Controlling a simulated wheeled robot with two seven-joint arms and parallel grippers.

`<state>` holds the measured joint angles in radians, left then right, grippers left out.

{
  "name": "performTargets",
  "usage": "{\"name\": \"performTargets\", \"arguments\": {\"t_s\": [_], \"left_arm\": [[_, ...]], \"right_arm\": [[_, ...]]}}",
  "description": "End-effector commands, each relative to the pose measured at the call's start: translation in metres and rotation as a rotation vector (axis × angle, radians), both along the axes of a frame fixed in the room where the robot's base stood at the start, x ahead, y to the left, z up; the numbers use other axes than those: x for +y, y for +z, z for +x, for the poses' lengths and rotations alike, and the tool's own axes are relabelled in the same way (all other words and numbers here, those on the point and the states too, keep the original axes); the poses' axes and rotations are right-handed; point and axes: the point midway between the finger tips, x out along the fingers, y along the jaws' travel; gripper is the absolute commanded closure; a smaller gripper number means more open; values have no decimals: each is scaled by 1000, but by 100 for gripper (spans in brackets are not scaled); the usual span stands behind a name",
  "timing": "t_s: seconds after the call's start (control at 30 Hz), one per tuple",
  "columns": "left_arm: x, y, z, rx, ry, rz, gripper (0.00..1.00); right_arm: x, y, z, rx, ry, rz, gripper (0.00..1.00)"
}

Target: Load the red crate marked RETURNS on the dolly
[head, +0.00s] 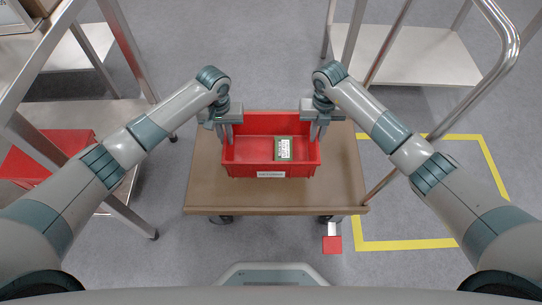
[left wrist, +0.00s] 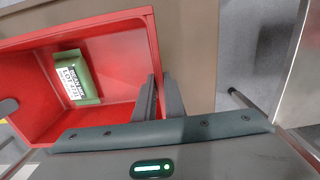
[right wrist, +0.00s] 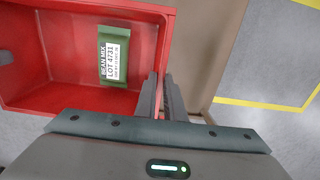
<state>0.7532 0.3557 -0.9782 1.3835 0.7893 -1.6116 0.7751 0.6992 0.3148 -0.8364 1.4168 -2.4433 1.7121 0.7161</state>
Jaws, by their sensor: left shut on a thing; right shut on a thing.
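The red crate (head: 271,171) has a white label (head: 271,175) on its near wall; the print is too small to read surely. It is level over the brown top of the dolly (head: 275,198); I cannot tell whether it touches it. A green packet marked LOT 4731 (right wrist: 113,57) lies inside the crate. My left gripper (head: 228,134) is shut on the crate's left wall, and my right gripper (head: 314,132) is shut on its right wall. The left wrist view (left wrist: 159,98) and right wrist view (right wrist: 162,98) show the fingers around the rim.
A metal rack (head: 17,88) stands at the left, with another red container (head: 22,168) low on it. A cart with a pale deck (head: 425,55) and metal rails stands at the back right. Yellow lines (head: 400,245) mark the floor at the right. A small red-and-white piece (head: 332,245) lies before the dolly.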

Motion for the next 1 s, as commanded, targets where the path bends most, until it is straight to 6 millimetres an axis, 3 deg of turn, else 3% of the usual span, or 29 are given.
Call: {"name": "performTargets", "arguments": {"t_s": [1.0], "left_arm": [[0,-37,0,0,-1,0,100]], "right_arm": [[1,-36,1,-2,1,2,100]]}}
